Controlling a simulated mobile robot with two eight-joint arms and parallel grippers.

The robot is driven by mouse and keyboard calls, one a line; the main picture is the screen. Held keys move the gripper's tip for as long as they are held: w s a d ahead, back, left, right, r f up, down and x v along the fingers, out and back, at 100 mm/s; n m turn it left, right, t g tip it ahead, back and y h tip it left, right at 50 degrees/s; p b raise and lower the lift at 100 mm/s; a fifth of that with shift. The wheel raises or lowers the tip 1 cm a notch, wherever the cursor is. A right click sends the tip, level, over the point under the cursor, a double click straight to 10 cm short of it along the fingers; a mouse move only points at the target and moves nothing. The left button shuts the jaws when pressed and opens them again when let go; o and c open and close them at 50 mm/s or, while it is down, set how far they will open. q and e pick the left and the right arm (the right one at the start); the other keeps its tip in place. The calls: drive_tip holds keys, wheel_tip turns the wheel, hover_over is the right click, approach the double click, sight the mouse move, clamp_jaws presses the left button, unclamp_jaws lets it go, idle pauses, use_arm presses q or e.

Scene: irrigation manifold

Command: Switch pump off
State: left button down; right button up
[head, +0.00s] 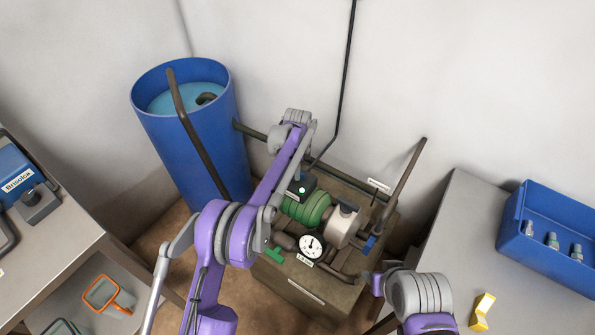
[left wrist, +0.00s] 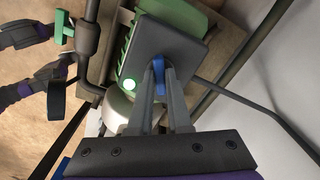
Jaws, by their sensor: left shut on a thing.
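The pump has a ribbed green motor (head: 306,208) and a pale housing (head: 343,224), on a wooden base. A black switch box (head: 301,190) sits by the motor, its green lamp lit. In the left wrist view the box (left wrist: 185,50) shows from close by, with the green lamp (left wrist: 130,84) lit and a blue switch lever (left wrist: 158,80) on its face. My left gripper (left wrist: 161,88) is shut on this blue lever, one finger on each side. In the head view my left arm reaches over to the box and its fingertips are hard to make out. My right gripper is not clearly visible.
A pressure gauge (head: 312,246), a green valve handle (head: 274,254) and a blue handle (head: 370,243) crowd the pipework. A blue water barrel (head: 215,135) stands behind left. Right, a grey table (head: 455,230) holds a blue bin (head: 545,240) and a yellow piece (head: 482,311).

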idle(0.4)
use_arm(q)
drive_tip(key=n+b, duration=0.1)
drive_tip(key=n, duration=1.1)
drive_tip(key=shift+n, duration=0.3)
idle(0.3)
drive_tip(key=c, duration=0.9)
unclamp_jaws()
drive_tip(key=shift+o, duration=0.2)
wheel_tip(320, 180, up, 11)
